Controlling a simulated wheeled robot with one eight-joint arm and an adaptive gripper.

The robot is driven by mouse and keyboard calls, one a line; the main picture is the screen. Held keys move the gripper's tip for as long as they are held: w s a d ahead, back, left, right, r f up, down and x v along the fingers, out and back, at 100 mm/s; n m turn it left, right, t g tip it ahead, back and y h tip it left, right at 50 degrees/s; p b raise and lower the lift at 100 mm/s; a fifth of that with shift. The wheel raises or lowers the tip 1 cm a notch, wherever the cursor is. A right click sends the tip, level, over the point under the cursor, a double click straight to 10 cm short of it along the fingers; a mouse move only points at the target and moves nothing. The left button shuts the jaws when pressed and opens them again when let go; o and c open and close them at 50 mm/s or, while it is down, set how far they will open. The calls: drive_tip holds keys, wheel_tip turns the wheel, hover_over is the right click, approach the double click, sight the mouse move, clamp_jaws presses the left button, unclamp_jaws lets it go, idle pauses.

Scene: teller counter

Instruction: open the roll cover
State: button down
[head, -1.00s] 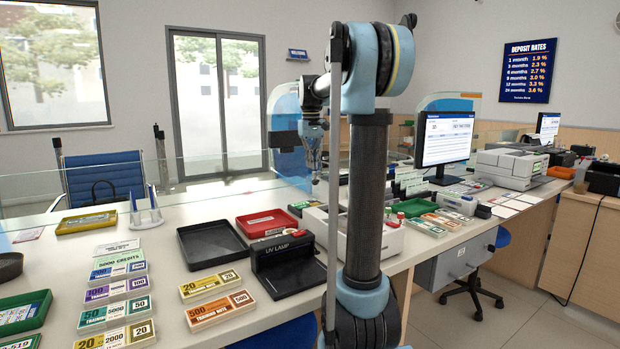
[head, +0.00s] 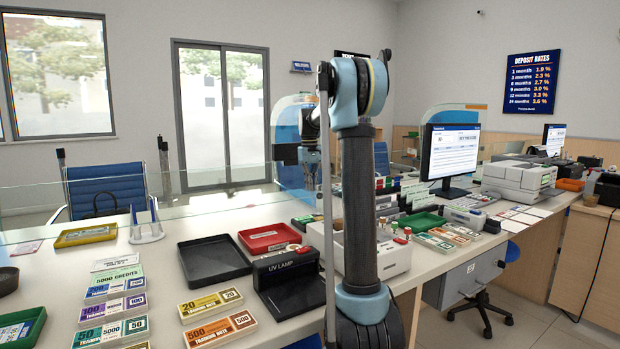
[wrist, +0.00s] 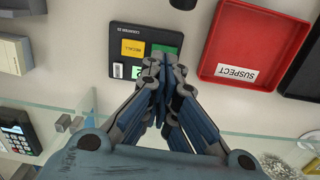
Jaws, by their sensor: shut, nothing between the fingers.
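I cannot make out a roll cover for certain in either view. A white machine (head: 393,258) stands on the counter just right of my arm's column, which hides part of it. A larger grey-white machine (head: 518,178) stands farther right. My gripper (wrist: 162,68) is shut and empty in the wrist view, its fingertips over the lower edge of a black panel (wrist: 120,46) with a yellow key and a green key. In the head view, my gripper (head: 311,180) is partly hidden by my arm.
A red tray (head: 270,238), a black tray (head: 213,262) and a UV lamp (head: 287,285) crowd the counter left of my arm. Banknote bundles (head: 210,304) lie in front. A glass screen (head: 80,201) runs along the counter's far side. A monitor (head: 449,152) stands to the right.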

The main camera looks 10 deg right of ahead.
drive_tip(key=shift+s+d+f, duration=0.2)
drive_tip(key=shift+s+f, duration=0.05)
drive_tip(key=shift+s, duration=0.35)
drive_tip(key=shift+s+d+f, duration=0.25)
drive_tip(key=shift+s, duration=0.4)
drive_tip(key=shift+s+d+f, duration=0.2)
drive_tip(key=shift+s+f, duration=0.05)
drive_tip(key=shift+s, duration=0.35)
drive_tip(key=shift+r, duration=0.1)
drive_tip(key=shift+s+d+r+t+y, duration=0.35)
drive_tip(key=shift+s+r+t, duration=0.3)
drive_tip(key=shift+s+r, duration=0.25)
drive_tip(key=shift+s+d+r+t+y, duration=0.25)
drive_tip(key=shift+s+d+r+t, duration=0.1)
drive_tip(key=shift+s+r+t, duration=0.4)
drive_tip(key=shift+s, duration=0.1)
